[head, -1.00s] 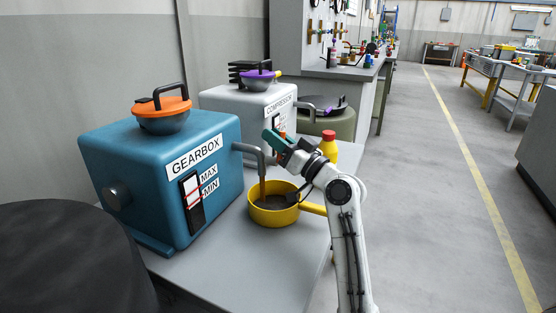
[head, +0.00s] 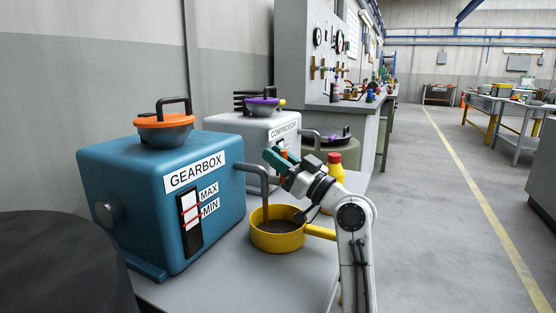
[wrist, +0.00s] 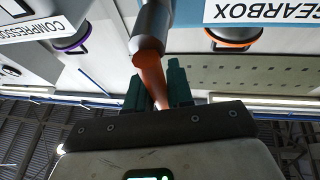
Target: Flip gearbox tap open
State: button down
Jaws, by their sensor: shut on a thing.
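The blue gearbox (head: 165,235) stands on the grey bench at left, with MAX and MIN marks beside its level window (head: 190,222). Its grey spout (head: 258,172) points down over a yellow pan (head: 277,243) with dark content. A thin brownish column (head: 265,212) runs from the spout end into the pan. My gripper (head: 275,157) has teal fingers beside the spout. The lever's far end is partly hidden.
A white compressor (head: 250,130) with a purple lid stands behind. A green drum (head: 345,158) and a yellow bottle with a red cap (head: 336,173) are near my wrist. A dark round drum (head: 55,265) is at front left. The aisle at right is clear.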

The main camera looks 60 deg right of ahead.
jog(key=shift+f, duration=0.1)
jog(key=c, duration=1.1)
grip_release()
jog(key=v, duration=1.1)
